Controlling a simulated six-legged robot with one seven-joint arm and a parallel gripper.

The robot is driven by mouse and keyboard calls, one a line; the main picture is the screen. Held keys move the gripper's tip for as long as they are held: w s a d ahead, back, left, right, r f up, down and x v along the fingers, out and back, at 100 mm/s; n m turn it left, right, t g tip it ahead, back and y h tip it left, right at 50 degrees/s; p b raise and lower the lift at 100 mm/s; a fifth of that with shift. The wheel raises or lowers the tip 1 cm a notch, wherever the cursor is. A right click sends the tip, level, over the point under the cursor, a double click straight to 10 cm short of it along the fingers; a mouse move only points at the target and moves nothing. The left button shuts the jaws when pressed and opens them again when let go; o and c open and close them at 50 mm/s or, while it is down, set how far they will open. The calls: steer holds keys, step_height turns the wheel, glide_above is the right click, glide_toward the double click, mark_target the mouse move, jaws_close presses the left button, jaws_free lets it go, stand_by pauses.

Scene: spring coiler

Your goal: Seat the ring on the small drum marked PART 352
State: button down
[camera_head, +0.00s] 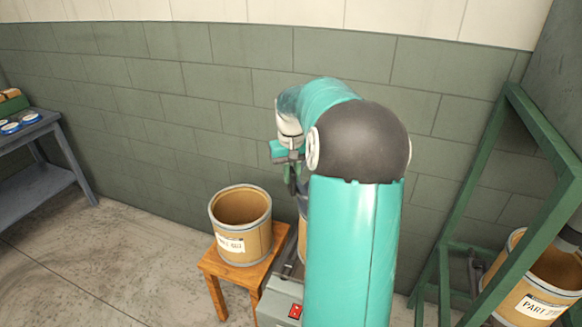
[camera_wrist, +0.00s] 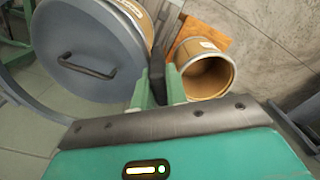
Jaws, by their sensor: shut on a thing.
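My gripper (camera_head: 292,182) is mostly hidden by my own arm in the head view. In the wrist view its pale green fingers (camera_wrist: 158,92) are shut on a narrow dark piece, which looks like part of the ring. A grey curved band (camera_wrist: 18,92), apparently the same ring, shows at left. An open tan drum (camera_head: 240,235) with a grey rim stands on a wooden stool; its label is too blurred to read surely. It appears at right in the wrist view (camera_wrist: 206,76). A drum with a grey lid and dark handle (camera_wrist: 75,80) is at left there.
A third drum (camera_head: 530,290), with a partly readable PART label, sits inside the green frame (camera_head: 455,180) at right. A wooden stool (camera_head: 245,277) bears the open drum. A grey-blue bench (camera_head: 45,128) is at far left. Bare floor (camera_head: 110,250) lies left of the stool.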

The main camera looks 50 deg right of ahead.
mark_target(291, 194)
steer(key=shift+a+f, duration=0.1)
steer(key=shift+f, duration=3.5)
stand_by(0.4)
steer(key=c, duration=0.8)
jaws_free()
steer(key=shift+o, duration=0.2)
steer(key=shift+r, duration=6)
